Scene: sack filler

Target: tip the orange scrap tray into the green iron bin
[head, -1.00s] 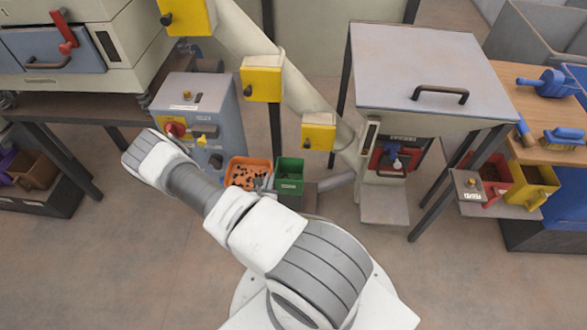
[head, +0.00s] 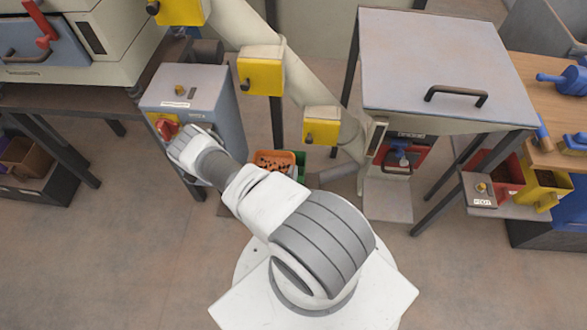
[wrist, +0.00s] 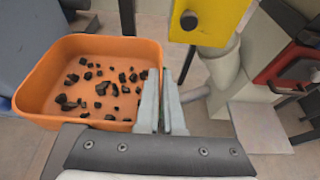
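The orange scrap tray (head: 276,154) holds several dark scraps and shows beyond my arm in the head view. In the wrist view the tray (wrist: 100,46) fills the left side and looks about level, with the scraps spread over its floor. My gripper (wrist: 162,78) is shut on the tray's right-hand wall. In the head view my arm hides the gripper. The green iron bin (head: 301,166) shows only as a strip behind and right of the tray, which partly covers it.
A grey-blue cabinet (head: 192,92) with a red knob stands left of the tray. The sloping pipe with yellow boxes (head: 262,72) comes down close behind. The filler's hopper (head: 445,60) and a low platform (head: 388,205) are to the right. Front floor is open.

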